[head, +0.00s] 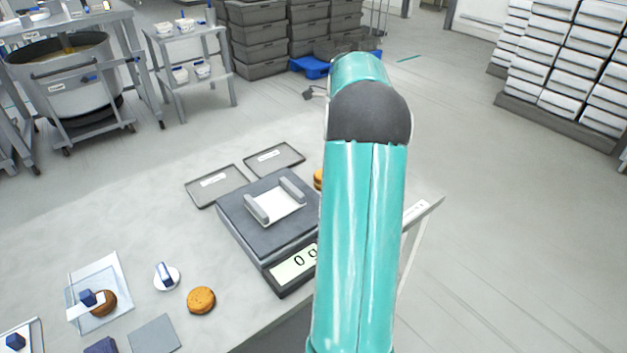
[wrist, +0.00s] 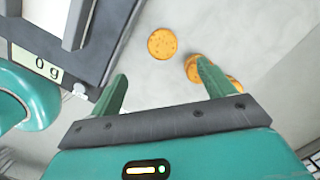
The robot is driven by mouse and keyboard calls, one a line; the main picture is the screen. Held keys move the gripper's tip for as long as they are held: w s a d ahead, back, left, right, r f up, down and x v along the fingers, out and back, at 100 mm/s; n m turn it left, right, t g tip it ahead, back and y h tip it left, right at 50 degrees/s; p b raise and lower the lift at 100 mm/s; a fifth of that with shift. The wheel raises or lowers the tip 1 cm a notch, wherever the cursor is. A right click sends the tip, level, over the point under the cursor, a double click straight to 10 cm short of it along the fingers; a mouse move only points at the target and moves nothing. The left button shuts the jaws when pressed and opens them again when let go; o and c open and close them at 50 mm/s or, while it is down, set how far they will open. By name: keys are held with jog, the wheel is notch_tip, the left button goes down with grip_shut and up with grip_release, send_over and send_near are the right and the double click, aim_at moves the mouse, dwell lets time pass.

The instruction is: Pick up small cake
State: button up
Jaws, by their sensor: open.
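Several round golden-brown cakes are in view, and I cannot tell which one is the small cake. In the wrist view, one cake (wrist: 162,43) lies alone on the pale tabletop, ahead of the gap between my fingers. Another cake (wrist: 193,70) and part of a third (wrist: 235,83) lie at the right, partly hidden by my right finger. My gripper (wrist: 160,70) is open and empty, apart from the lone cake. In the head view, a cake (head: 201,300) lies at the front, and a sliver of another (head: 318,179) shows beside my arm, which hides my gripper.
A dark scale (head: 235,215) reading 0 g bears a pale holder; it also shows left in the wrist view (wrist: 103,40). Two grey trays (head: 216,184) (head: 273,158) lie behind it. A clear plate (head: 118,268) with a brown round item is at left. The table's right edge is near.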

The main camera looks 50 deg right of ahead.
jog(key=f, duration=0.4)
jog(key=w+f, duration=0.1)
jog(key=f, duration=0.9)
jog(key=shift+w+a, duration=0.25)
jog(key=shift+w, duration=0.1)
jog(key=c, duration=0.8)
